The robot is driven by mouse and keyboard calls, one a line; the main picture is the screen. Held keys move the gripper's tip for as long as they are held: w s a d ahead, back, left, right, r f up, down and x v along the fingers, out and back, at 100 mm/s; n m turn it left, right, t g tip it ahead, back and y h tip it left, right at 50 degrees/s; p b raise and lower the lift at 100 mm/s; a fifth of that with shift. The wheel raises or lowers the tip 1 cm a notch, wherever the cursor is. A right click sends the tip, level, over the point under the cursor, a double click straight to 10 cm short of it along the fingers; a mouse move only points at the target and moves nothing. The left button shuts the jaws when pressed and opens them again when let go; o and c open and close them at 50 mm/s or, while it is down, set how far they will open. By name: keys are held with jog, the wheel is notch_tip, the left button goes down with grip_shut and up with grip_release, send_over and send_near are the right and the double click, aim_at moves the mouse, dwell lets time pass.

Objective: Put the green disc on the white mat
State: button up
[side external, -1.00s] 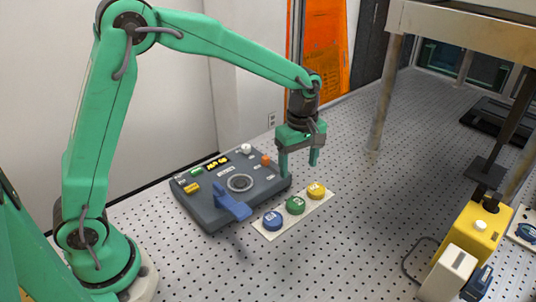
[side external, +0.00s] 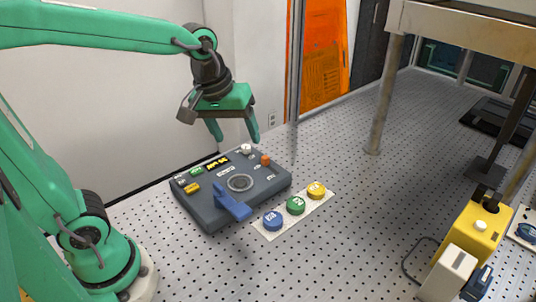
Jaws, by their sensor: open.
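The green disc (side external: 296,205) lies on a pale strip-shaped mat (side external: 325,208), between a blue disc (side external: 272,221) on its left and a yellow disc (side external: 316,190) on its right. My gripper (side external: 235,138) is open and empty. It is in the air above the back of the dark grey control box, up and to the left of the green disc and apart from it. Nothing hides the discs.
The dark grey control box (side external: 210,212) with a blue lever (side external: 231,202) stands just left of the mat. A yellow device (side external: 476,238) stands at the right. A metal table leg (side external: 385,95) rises at the back. The perforated table between them is mostly clear.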

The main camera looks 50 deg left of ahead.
jog(key=s+a+m+t, duration=0.2)
jog(key=s+m, duration=0.4)
jog(key=s, duration=0.3)
jog(key=shift+s+a, duration=0.2)
jog(key=shift+s, duration=0.2)
